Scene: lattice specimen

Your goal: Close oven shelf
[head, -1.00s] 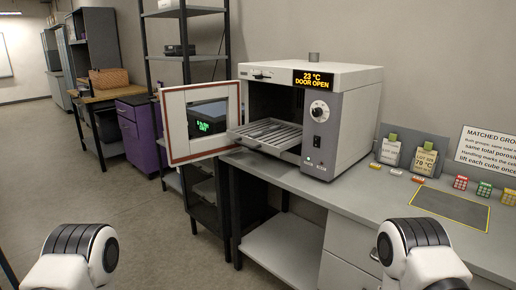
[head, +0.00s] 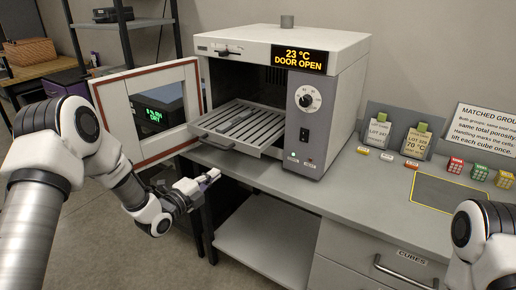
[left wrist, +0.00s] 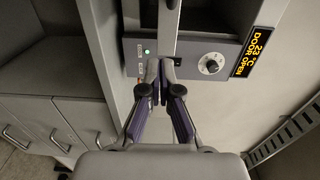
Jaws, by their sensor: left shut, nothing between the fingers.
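The oven (head: 285,50) stands on the bench, and its display reads 23 °C, DOOR OPEN. Its door (head: 150,110) is swung open to the left. The slatted oven shelf (head: 242,128) is pulled part way out of the cavity, with a handle on its front edge. My left gripper (head: 207,178) is below and in front of the shelf, near the bench's front edge, apart from the shelf. In the left wrist view its fingers (left wrist: 160,88) are together and empty, with the oven's knob panel (left wrist: 205,62) beyond them. My right gripper is out of view.
The grey bench (head: 330,195) holds two labelled cards (head: 395,135), coloured cubes (head: 478,172) and a dark mat (head: 448,192) right of the oven. A drawer (head: 385,270) is below. A dark rack (head: 125,45) stands behind the door.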

